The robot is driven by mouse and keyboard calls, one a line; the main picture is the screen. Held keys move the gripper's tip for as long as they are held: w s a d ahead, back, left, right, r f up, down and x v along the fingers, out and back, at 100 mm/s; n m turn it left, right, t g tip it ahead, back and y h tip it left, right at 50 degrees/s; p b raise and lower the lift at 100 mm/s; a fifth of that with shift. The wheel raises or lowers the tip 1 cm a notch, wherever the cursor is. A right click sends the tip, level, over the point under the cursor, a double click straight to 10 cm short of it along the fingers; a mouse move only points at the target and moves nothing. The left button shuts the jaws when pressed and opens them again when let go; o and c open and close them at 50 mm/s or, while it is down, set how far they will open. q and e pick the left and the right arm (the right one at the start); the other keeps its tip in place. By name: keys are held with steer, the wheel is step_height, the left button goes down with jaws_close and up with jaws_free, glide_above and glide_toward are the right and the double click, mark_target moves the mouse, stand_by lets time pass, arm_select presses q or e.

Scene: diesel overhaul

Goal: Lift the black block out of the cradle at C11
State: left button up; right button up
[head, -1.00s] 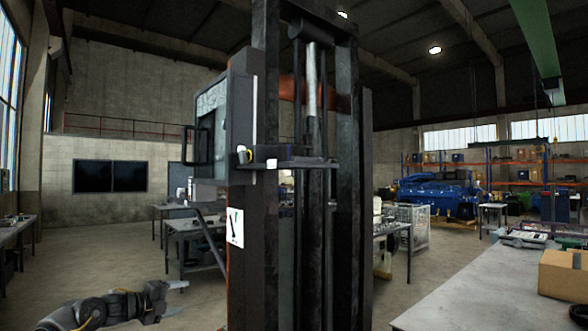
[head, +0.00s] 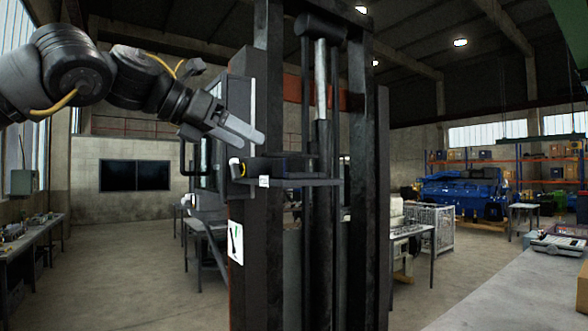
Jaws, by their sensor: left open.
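My left gripper (head: 240,130) is raised at the upper left, its arm coming in from the left edge. Its two pale fingers are apart, with nothing seen between them. They point right and slightly down, and in the picture they lie just above a dark bracket (head: 300,168) on a tall black mast. A small dark part with a yellow mark (head: 239,169) sits at the bracket's left end. I cannot make out a black block, a cradle or a C11 marking. My right gripper is not in view.
The black mast (head: 365,230) with a hydraulic cylinder fills the middle and hides much behind it. A grey bench (head: 520,295) runs along the lower right. A blue engine (head: 463,193) and shelving stand far right. Floor at the lower left is clear.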

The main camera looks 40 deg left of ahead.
mark_target(279, 159)
arm_select(q)
steer(key=p+x, duration=0.1)
steer(key=x, duration=0.4)
steer(key=shift+w+d+f+p, duration=0.1)
steer(key=shift+w+d+p, duration=0.15)
steer(key=shift+p, duration=0.85)
steer(key=p+x, duration=0.2)
steer(key=x, duration=0.2)
steer(key=shift+w+a+f, duration=0.1)
steer(key=shift+f, duration=0.15)
steer(key=shift+s+r, duration=0.1)
steer(key=shift+s, duration=0.25)
steer(key=c, duration=0.4)
steer(key=shift+w, duration=0.1)
steer(key=c, duration=0.4)
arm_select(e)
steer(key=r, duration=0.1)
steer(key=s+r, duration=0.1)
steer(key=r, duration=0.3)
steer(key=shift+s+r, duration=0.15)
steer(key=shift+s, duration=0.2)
